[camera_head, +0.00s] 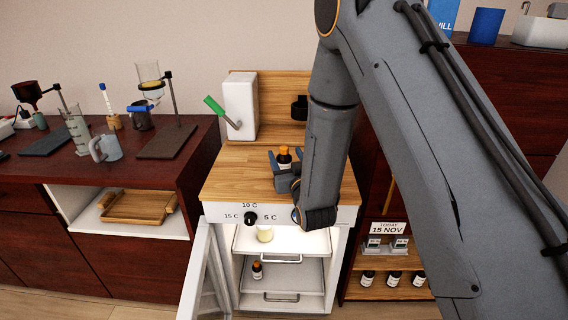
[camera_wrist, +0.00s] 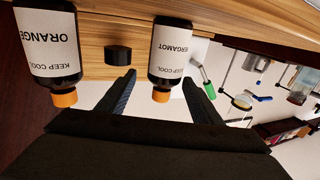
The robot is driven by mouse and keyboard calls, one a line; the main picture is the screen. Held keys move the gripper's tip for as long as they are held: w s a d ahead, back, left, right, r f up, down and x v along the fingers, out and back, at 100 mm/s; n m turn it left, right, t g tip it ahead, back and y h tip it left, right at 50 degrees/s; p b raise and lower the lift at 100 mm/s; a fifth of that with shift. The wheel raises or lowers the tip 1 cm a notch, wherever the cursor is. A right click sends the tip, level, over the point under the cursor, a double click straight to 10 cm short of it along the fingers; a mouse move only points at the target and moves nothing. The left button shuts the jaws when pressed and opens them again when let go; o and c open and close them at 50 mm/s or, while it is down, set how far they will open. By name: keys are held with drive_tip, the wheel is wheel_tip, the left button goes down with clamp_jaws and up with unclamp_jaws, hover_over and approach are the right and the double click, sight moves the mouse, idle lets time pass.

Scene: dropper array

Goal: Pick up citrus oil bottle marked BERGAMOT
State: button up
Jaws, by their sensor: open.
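The BERGAMOT bottle (camera_wrist: 172,48) is dark brown with a white label and an orange cap. It appears upside down in the wrist view, with its cap between the fingers of my open gripper (camera_wrist: 159,78). The gap between fingers and bottle is hard to judge. In the head view, an orange-capped bottle (camera_head: 284,153), apparently the same one, stands upright on the wooden top (camera_head: 232,182) at my gripper (camera_head: 285,163). A similar bottle marked ORANGE (camera_wrist: 48,45) is beside it, on the left in the wrist view. My arm probably hides it in the head view.
A white box with a green lever (camera_head: 240,103) stands behind. Several bottles sit on a low right shelf (camera_head: 385,290).

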drive_tip(key=p+x, duration=0.2)
drive_tip(key=x, duration=0.3)
drive_tip(key=shift+a+r, duration=0.1)
drive_tip(key=shift+a, duration=0.1)
drive_tip(key=shift+s, duration=0.1)
drive_tip(key=shift+c, duration=0.3)
drive_tip(key=c, duration=1.2)
drive_tip(key=shift+r, duration=0.15)
